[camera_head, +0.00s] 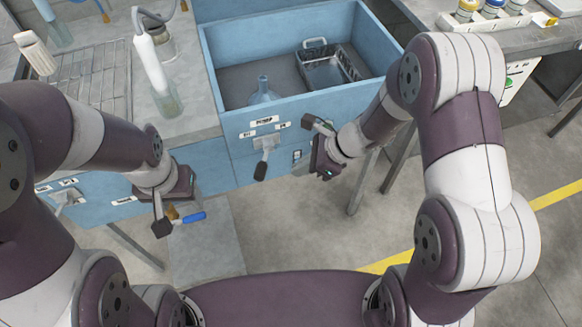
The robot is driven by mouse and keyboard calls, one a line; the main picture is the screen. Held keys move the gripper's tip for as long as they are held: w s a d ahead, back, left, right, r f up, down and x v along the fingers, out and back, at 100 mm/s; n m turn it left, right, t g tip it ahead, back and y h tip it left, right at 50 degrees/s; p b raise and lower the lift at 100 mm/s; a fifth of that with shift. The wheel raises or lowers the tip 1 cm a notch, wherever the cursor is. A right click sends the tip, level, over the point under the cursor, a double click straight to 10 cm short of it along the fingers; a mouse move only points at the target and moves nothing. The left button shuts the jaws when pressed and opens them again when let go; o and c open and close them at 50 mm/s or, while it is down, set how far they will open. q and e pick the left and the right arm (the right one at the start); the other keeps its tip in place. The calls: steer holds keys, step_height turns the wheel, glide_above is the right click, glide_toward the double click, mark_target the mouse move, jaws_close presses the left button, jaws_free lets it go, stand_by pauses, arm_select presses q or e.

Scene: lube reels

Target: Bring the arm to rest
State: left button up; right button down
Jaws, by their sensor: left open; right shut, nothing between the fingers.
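My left gripper (166,214) hangs at the left, in front of the blue cabinet front. It is open, with one dark finger pointing down and no held object visible. My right gripper (319,130) is shut and empty, near the front right of the blue open-topped bin (300,107). My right arm bends over from the right side. Parts of both grippers are hidden by their own wrists.
The bin holds a metal basket (322,70) and a pale blue funnel (263,93). Open floor lies below.

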arm_select(q)
steer(key=shift+r+p, duration=0.55)
steer(key=shift+r, duration=0.3)
arm_select(e)
steer(key=v, duration=0.8)
steer(key=shift+s+d+r, duration=0.2)
steer(key=shift+r, duration=0.15)
